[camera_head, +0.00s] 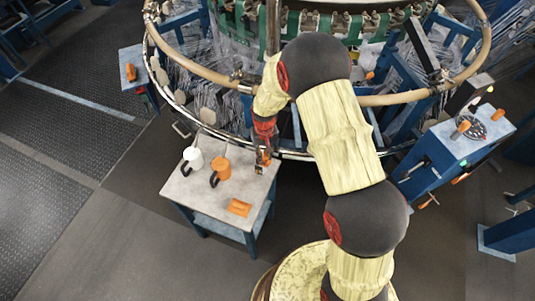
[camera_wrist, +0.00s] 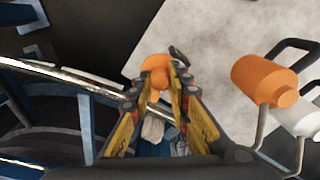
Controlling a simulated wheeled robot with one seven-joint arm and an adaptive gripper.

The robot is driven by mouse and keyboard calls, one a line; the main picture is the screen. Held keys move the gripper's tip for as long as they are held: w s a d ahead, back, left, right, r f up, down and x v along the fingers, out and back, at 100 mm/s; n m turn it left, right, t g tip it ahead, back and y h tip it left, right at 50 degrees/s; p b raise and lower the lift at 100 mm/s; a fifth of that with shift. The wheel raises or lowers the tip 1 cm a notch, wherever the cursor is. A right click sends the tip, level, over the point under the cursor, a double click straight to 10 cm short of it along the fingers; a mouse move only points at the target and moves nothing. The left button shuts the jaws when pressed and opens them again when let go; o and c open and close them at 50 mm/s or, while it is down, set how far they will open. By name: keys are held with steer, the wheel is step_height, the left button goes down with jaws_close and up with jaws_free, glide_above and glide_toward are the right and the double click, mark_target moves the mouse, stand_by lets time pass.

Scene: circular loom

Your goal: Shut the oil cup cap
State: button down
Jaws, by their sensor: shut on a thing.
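My gripper (camera_wrist: 160,88) points down at the edge of a small grey-topped table, beside the loom's ring. In the wrist view its fingers are closed around a small orange rounded piece (camera_wrist: 155,66). A short dark lever-like part shows just beside this piece. The piece could be the oil cup or its cap; I cannot tell which, nor whether the cap sits closed. In the head view my gripper (camera_head: 262,164) hides most of it, with only a little orange showing.
On the table (camera_head: 187,189) stand a white can (camera_head: 193,157) and an orange can (camera_head: 221,168) with dark handles. An orange block (camera_head: 239,207) lies near the front edge. The loom ring (camera_head: 210,77) runs close behind. A blue control cabinet (camera_head: 440,150) stands at the right.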

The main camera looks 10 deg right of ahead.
steer(key=shift+w+a+m+p, duration=0.2)
steer(key=shift+a+m, duration=0.15)
steer(key=shift+m, duration=0.75)
steer(key=shift+w+a+m+p, duration=0.2)
steer(key=shift+a+m, duration=0.15)
steer(key=shift+m, duration=0.75)
steer(key=c, duration=1.7)
jaws_free()
steer(key=shift+o, duration=0.2)
step_height(320, 180, up, 12)
